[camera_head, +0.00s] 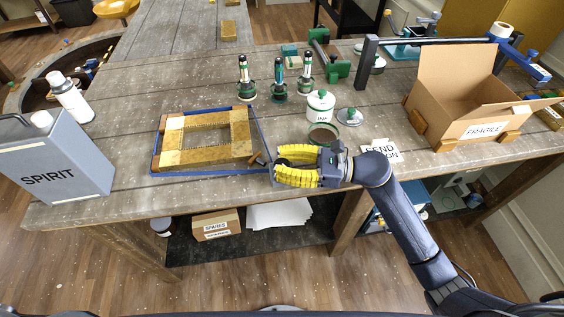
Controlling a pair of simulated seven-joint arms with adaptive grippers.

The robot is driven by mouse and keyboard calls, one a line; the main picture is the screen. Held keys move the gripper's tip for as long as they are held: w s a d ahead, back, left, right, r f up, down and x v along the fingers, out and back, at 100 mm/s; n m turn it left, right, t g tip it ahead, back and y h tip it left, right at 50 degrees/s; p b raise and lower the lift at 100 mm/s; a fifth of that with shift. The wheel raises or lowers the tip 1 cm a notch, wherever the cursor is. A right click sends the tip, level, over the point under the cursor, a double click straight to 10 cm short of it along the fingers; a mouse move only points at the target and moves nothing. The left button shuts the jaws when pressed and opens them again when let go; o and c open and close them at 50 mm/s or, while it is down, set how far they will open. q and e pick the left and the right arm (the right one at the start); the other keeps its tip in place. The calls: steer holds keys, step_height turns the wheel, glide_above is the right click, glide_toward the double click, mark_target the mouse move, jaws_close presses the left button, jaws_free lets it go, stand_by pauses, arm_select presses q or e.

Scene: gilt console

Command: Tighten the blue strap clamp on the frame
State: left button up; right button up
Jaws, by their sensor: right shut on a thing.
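A wooden frame (169,140) with gold-toned sides lies flat on the workbench, left of centre. The blue strap clamp (201,173) runs around the frame's outside edges. My right gripper (270,165), with yellow ribbed fingers, is at the frame's front right corner. It is shut on the clamp's dark handle (257,158), which is mostly hidden by the fingers. My left gripper is not in view.
A grey SPIRIT can (75,160) and a white bottle (70,98) stand at the left. Green-based tools (279,82), a white pot (320,107) and an open tin (323,135) stand behind my gripper. A FRAGILE cardboard box (450,115) is at the right.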

steer(key=shift+m+t, duration=0.6)
steer(key=shift+t, duration=0.4)
steer(key=m+t+h, duration=0.1)
steer(key=m+t, duration=0.1)
steer(key=m+t+h, duration=0.1)
steer(key=t, duration=0.2)
steer(key=shift+s+m+h, duration=0.1)
steer(key=shift+m+h, duration=0.2)
steer(key=shift+m, duration=0.1)
steer(key=shift+m+t+h, duration=1.7)
steer(key=shift+t, duration=0.6)
steer(key=shift+m+t+h, duration=0.3)
steer(key=shift+t+h, duration=0.1)
steer(key=shift+h, duration=0.1)
steer(key=o, duration=1.2)
steer(key=v, duration=1.2)
steer(key=shift+d, duration=0.1)
